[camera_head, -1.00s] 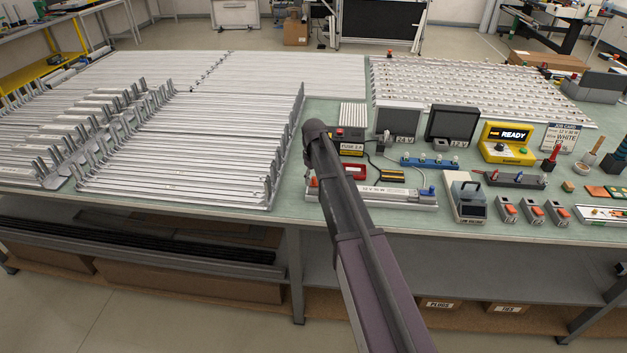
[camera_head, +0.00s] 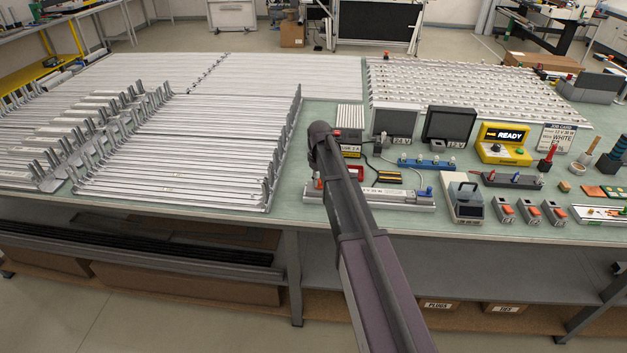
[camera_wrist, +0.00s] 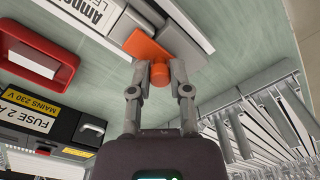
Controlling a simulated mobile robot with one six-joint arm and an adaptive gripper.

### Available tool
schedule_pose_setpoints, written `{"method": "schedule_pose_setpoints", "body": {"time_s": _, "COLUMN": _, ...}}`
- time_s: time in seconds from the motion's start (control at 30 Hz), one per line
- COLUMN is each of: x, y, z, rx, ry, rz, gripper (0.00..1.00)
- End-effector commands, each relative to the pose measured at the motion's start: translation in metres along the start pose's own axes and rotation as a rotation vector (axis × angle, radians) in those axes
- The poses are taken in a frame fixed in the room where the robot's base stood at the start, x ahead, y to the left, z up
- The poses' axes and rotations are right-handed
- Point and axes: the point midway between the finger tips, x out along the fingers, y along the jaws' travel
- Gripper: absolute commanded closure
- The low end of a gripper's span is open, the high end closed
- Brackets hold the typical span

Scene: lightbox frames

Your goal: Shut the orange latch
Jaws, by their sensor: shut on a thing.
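In the wrist view the orange latch (camera_wrist: 148,45) shows as a flat orange plate with a round knob, at the end of a grey metal frame (camera_wrist: 188,28) with a white label. My gripper (camera_wrist: 160,66) has one finger on each side of the knob and is shut on it. In the head view a small orange part (camera_head: 318,184) shows at the left end of the labelled frame (camera_head: 405,197), beside my arm. My arm hides the gripper and part of that frame there.
Racked metal profiles (camera_wrist: 265,125) stand close on the right. In the head view, displays and a yellow READY box (camera_head: 503,143) stand to the right.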

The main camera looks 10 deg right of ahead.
Motion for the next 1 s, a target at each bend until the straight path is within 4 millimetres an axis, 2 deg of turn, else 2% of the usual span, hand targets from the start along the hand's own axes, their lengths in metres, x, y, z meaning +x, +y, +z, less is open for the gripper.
{"method": "schedule_pose_setpoints", "body": {"time_s": 0.17, "x": 0.0, "y": 0.004, "z": 0.004, "rx": 0.004, "ry": -0.01, "rz": 0.008, "gripper": 1.0}}
{"method": "schedule_pose_setpoints", "body": {"time_s": 0.2, "x": 0.0, "y": 0.004, "z": 0.004, "rx": 0.004, "ry": -0.01, "rz": 0.008, "gripper": 0.72}}
{"method": "schedule_pose_setpoints", "body": {"time_s": 0.3, "x": 0.0, "y": 0.004, "z": 0.004, "rx": 0.004, "ry": -0.01, "rz": 0.008, "gripper": 0.43}}
{"method": "schedule_pose_setpoints", "body": {"time_s": 0.8, "x": 0.0, "y": 0.002, "z": 0.002, "rx": 0.003, "ry": -0.006, "rz": 0.005, "gripper": 0.41}}
{"method": "schedule_pose_setpoints", "body": {"time_s": 1.0, "x": 0.0, "y": -0.006, "z": 0.014, "rx": 0.021, "ry": -0.006, "rz": 0.005, "gripper": 0.41}}
